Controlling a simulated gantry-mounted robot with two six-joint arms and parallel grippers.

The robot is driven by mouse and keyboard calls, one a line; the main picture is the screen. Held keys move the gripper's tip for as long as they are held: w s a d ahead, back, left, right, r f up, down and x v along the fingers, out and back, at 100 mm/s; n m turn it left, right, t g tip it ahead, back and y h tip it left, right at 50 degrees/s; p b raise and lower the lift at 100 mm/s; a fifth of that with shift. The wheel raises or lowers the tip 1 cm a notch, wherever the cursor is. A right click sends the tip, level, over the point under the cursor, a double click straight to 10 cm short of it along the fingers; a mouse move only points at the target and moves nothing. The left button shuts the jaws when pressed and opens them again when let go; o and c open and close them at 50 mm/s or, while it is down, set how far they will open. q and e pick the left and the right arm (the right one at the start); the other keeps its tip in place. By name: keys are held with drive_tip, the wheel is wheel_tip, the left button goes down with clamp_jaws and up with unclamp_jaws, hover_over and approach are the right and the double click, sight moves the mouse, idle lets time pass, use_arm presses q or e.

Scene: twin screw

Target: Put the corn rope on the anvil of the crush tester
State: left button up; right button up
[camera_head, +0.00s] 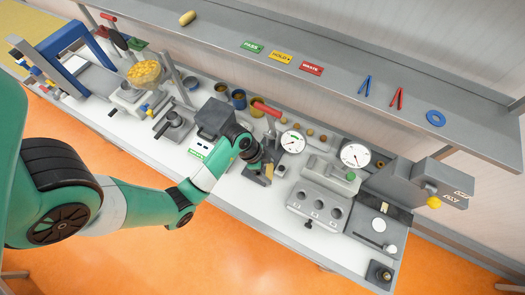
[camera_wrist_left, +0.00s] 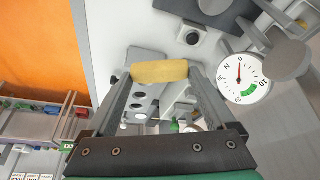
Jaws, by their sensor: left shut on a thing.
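My left gripper (camera_head: 263,170) is shut on the corn rope (camera_wrist_left: 160,72), a short pale yellow rod. In the left wrist view the rope lies crosswise between the fingertips (camera_wrist_left: 158,84). In the head view the rope (camera_head: 269,171) is a small tan patch at the gripper, close in front of the crush tester (camera_head: 272,126), which has a red lever and a round dial (camera_head: 292,142). The dial (camera_wrist_left: 246,80), marked N, also shows right of the rope in the left wrist view. I cannot clearly make out the anvil; my gripper partly hides the tester. My right gripper is out of view.
Right of the gripper stand a grey block with round wells (camera_head: 320,200) and a second dial (camera_head: 355,154). A dark grey box (camera_head: 215,117) is to the left.

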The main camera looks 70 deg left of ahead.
use_arm(q)
drive_tip(key=a+f+b, duration=0.1)
drive_tip(key=a+f, duration=0.1)
drive_tip(key=a, duration=0.1)
drive_tip(key=w+a+f+b, duration=0.1)
drive_tip(key=a+f, duration=0.2)
drive_tip(key=a, duration=0.1)
drive_tip(key=w+a+f+b, duration=0.1)
drive_tip(key=a+f, duration=0.2)
drive_tip(key=shift+a, duration=0.25)
drive_tip(key=shift+a+f+b, duration=0.15)
drive_tip(key=shift+f+b, duration=0.35)
drive_tip(key=shift+f, duration=0.45)
drive_tip(key=shift+a+f+b, duration=0.1)
drive_tip(key=shift+f+b, duration=0.4)
drive_tip(key=shift+f, duration=0.4)
drive_tip(key=shift+f, duration=0.15)
drive_tip(key=o, duration=0.6)
